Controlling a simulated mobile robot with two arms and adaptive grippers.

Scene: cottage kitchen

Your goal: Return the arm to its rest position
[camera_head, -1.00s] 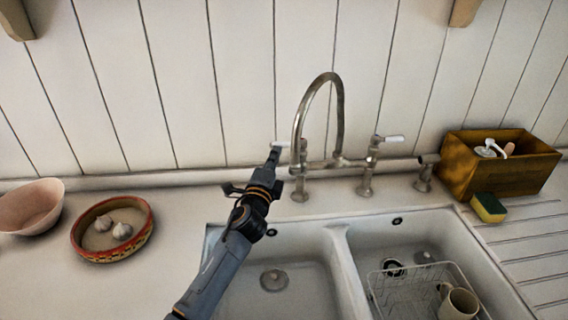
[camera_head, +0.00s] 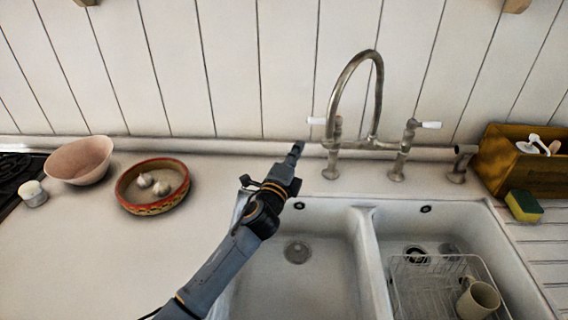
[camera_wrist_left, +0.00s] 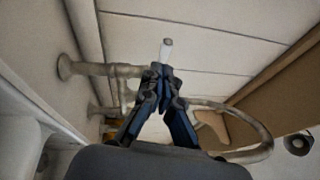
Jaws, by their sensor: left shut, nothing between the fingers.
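My left arm (camera_head: 225,268) comes in from the lower left, over the left edge of the double sink. My left gripper (camera_head: 296,150) is shut and empty, in front of and to the left of the bridge tap (camera_head: 375,100). In the left wrist view my gripper fingers (camera_wrist_left: 161,72) meet at their tips, with a white tap lever (camera_wrist_left: 166,48) beyond them. In the head view that white lever (camera_head: 317,121) is a little up and right of the fingertips, with a gap between. My right gripper is not in view.
The double sink (camera_head: 362,225) holds a wire rack (camera_head: 420,280) with a mug (camera_head: 478,300) on the right. A wooden box (camera_head: 500,165) and sponge (camera_head: 524,206) stand right. A garlic dish (camera_head: 128,200), pink bowl (camera_head: 80,162) and small jar (camera_head: 33,194) stand left. The left front counter is clear.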

